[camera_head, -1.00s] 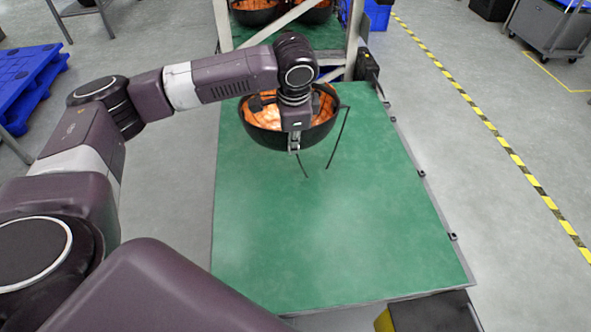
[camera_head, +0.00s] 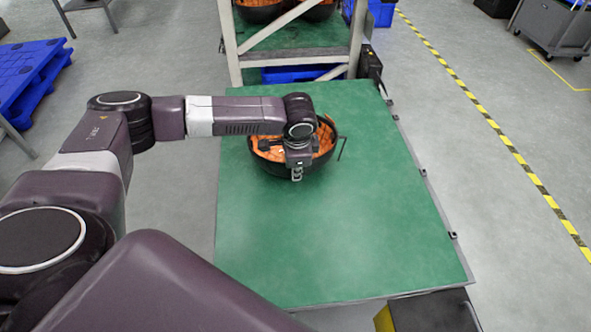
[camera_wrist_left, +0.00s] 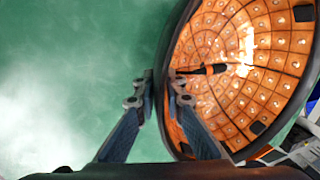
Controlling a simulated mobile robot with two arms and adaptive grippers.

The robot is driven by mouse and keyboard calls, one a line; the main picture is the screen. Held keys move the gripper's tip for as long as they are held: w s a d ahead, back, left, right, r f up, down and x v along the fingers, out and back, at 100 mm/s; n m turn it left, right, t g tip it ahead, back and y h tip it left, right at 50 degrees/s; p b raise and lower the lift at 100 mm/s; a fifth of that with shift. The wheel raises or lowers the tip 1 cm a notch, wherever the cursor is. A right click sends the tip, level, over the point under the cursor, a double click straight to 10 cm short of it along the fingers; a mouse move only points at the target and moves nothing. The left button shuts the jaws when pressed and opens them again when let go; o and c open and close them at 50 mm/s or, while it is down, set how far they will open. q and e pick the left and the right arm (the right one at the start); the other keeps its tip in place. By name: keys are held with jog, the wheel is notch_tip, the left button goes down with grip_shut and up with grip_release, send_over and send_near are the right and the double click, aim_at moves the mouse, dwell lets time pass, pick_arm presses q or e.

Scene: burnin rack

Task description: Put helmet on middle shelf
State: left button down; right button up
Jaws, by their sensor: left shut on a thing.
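The helmet (camera_head: 266,169) is a black bowl shape with an orange padded inside, open side up, over the far part of the green table (camera_head: 330,240). My left gripper (camera_head: 297,172) is shut on the helmet's near rim. In the left wrist view the two fingers (camera_wrist_left: 163,85) pinch the helmet's rim (camera_wrist_left: 172,105), with the orange inside (camera_wrist_left: 245,60) to the right. A thin dark strap hangs at the helmet's right side. I cannot tell whether the helmet's bottom touches the table. My right gripper is not in view.
A light-framed rack (camera_head: 227,45) stands behind the table, with more helmets (camera_head: 262,10) on a green shelf. A blue bin (camera_head: 295,74) sits low in it. The near table surface is clear. A blue pallet (camera_head: 28,72) lies left, and yellow-black floor tape (camera_head: 490,130) runs right.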

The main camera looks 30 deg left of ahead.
pick_arm(q)
jog(key=c, duration=2.4)
grip_release()
jog(key=shift+f, duration=0.1)
jog(key=o, duration=0.4)
